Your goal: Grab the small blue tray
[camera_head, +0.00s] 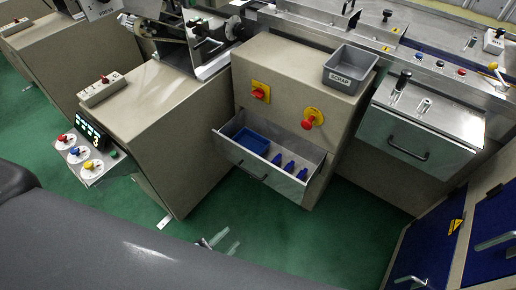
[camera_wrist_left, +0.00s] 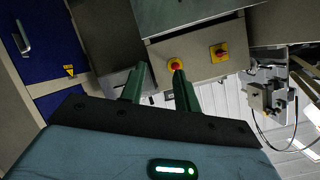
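The small blue tray (camera_head: 251,140) lies inside the left part of an open drawer (camera_head: 228,148) in the head view. My left gripper (camera_head: 219,242) is in front of and below the drawer, over the green floor, and is apart from the tray. Its two fingers also show in the left wrist view (camera_wrist_left: 158,92), spread with an empty gap between them. The tray cannot be made out in the left wrist view. My right gripper is not in view.
A grey bin (camera_head: 350,68) sits on the cabinet top. A red knob (camera_head: 308,124) is above the drawer. A closed drawer (camera_head: 405,145) and blue doors (camera_head: 430,240) are at right.

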